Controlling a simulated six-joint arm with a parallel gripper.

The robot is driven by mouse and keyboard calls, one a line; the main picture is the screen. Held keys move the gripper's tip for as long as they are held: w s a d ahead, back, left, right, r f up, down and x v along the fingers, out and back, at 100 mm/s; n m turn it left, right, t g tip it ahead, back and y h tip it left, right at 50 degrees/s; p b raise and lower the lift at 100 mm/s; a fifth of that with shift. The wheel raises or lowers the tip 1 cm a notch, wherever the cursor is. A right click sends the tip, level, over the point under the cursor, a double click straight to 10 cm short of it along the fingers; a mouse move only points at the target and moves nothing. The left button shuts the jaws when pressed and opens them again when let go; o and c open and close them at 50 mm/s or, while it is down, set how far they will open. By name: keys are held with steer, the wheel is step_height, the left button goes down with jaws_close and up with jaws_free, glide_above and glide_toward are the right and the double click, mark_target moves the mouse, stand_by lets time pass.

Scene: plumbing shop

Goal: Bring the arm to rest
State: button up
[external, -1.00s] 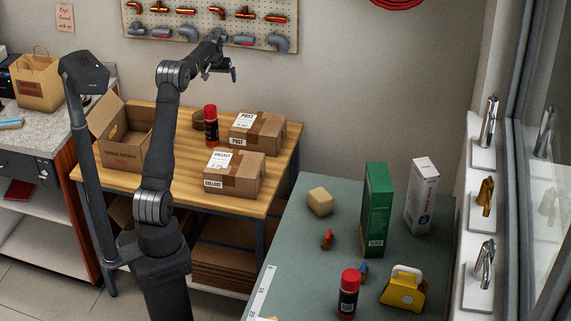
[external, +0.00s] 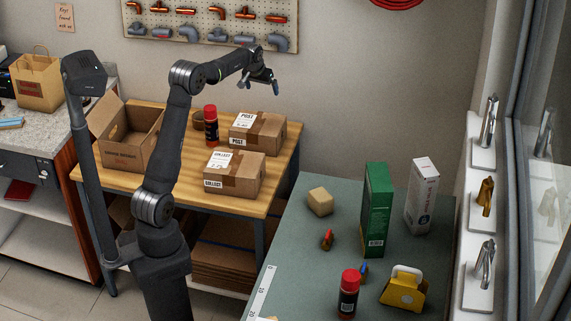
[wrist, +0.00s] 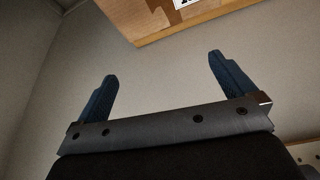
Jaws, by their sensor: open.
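My gripper (external: 268,86) is raised in the air above the far right part of the wooden table, in front of the wall below the pegboard. It is open and empty. In the wrist view its two dark blue fingers (wrist: 162,85) stand wide apart with nothing between them. Beyond them the wrist view shows the plain wall and, at the top, an edge of the wooden table with part of a box.
The wooden table (external: 182,190) carries two taped parcels (external: 258,130), a red-capped can (external: 211,125) and an open carton (external: 130,143). The green table (external: 310,240) holds a green box (external: 376,210), a white box (external: 421,195) and a yellow carrier (external: 404,290). Air around my gripper is clear.

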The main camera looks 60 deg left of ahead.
steer(key=w+d+m, duration=0.1)
steer(key=w+d, duration=0.2)
steer(key=d, duration=0.7)
steer(key=shift+w+r+m, duration=0.15)
steer(key=shift+m, duration=0.15)
steer(key=s+d+n+g+h, duration=0.1)
steer(key=s+d, duration=0.2)
steer(key=d, duration=1.9)
steer(key=s+d+n+g+h, duration=0.1)
steer(key=s+d+h, duration=0.1)
steer(key=d, duration=2)
steer(key=s+d+n+g, duration=0.1)
steer(key=s+d+g, duration=0.1)
steer(key=s+d, duration=1.05)
steer(key=f, duration=0.3)
steer(key=w+d+f, duration=0.1)
steer(key=f, duration=0.4)
steer(key=shift+w+d+f, duration=0.2)
steer(key=shift+d+f, duration=0.05)
steer(key=shift+f, duration=0.1)
